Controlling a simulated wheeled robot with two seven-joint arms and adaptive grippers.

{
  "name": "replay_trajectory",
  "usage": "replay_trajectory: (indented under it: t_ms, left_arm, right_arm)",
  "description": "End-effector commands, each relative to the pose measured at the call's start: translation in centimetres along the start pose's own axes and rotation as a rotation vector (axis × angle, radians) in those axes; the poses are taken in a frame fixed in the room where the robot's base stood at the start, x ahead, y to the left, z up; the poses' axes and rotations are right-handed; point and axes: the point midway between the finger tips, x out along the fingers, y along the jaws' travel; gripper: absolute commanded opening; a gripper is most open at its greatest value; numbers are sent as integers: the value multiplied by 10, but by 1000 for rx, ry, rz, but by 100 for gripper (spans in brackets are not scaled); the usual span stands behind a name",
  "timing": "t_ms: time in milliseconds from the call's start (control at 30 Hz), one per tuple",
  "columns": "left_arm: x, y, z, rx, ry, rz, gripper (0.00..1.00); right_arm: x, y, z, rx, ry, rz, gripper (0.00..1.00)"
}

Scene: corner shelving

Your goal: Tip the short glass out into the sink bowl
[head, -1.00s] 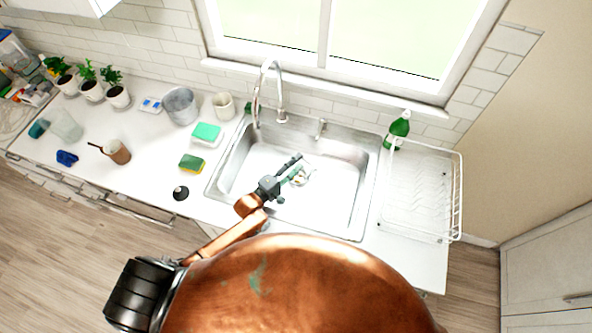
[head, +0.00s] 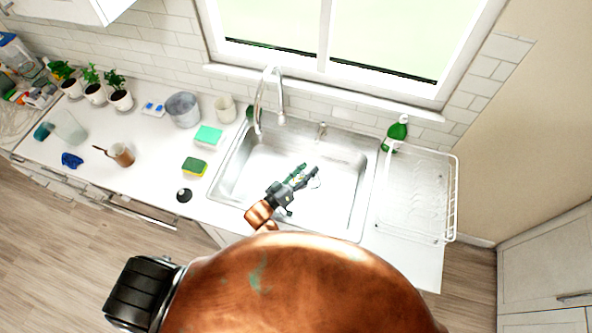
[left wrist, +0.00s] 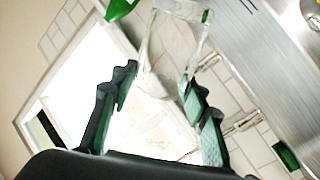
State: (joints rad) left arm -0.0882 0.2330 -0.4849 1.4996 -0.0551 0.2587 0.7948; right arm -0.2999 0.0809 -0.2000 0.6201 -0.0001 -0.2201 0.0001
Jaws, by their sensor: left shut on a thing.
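My left gripper (head: 306,176) is over the sink bowl (head: 341,190) in the head view. In the left wrist view its two dark fingers with green pads (left wrist: 160,88) are shut on a clear short glass (left wrist: 172,52). The glass is see-through, and I cannot tell its exact tilt or whether anything is left in it. In the head view the glass (head: 315,183) shows only faintly at the fingertips. My right gripper is not in view.
The tap (head: 270,95) arches over the back left of the bowl. A green bottle (head: 396,132) and a white dish rack (head: 412,195) stand on the right. A sponge (head: 194,166), a soap-like green block (head: 208,136) and a mug (head: 225,109) lie left of the sink.

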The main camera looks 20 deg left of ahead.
Motion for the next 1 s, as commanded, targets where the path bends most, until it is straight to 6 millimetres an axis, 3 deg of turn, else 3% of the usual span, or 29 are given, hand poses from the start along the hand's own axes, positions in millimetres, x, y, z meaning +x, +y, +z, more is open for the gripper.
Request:
replay_trajectory:
  t_ms: [200,367,500,1000]
  left_arm:
    - [0,32,-2,210,3,0,0]
    - [0,42,16,374,2,-2,0]
    - [0,55,15,483,2,-1,0]
    - [0,64,17,574,2,-1,0]
  right_arm:
    - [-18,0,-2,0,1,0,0]
    - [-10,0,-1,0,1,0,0]
    - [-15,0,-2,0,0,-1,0]
    - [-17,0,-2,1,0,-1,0]
